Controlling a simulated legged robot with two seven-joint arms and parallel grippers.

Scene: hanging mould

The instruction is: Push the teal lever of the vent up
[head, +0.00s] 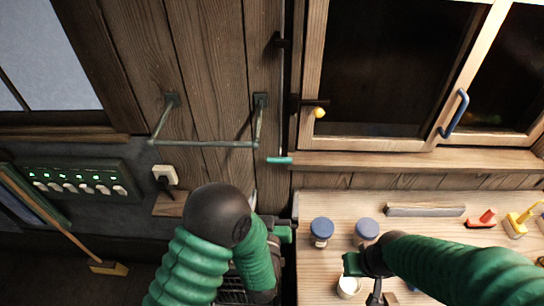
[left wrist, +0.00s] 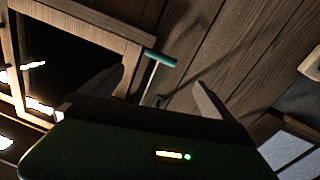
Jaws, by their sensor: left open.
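The teal lever (head: 280,160) is a short horizontal bar at the bottom end of a thin upright rod (head: 283,100) on the wooden wall, left of the window. It also shows in the left wrist view (left wrist: 160,58), beyond and between the fingers. My left gripper (head: 283,232) is below the lever in the head view, partly hidden by its own arm. In the left wrist view the fingers (left wrist: 155,92) are apart with nothing between them, and I see no contact with the lever. My right gripper (head: 367,277) is over the bench; its jaws are unclear.
A metal rail (head: 203,143) sticks out from the wall left of the lever. The window's wooden frame and sill (head: 400,160) are close on the right. Blue-lidded jars (head: 321,231), a white cup (head: 348,287) and tools stand on the bench (head: 307,205).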

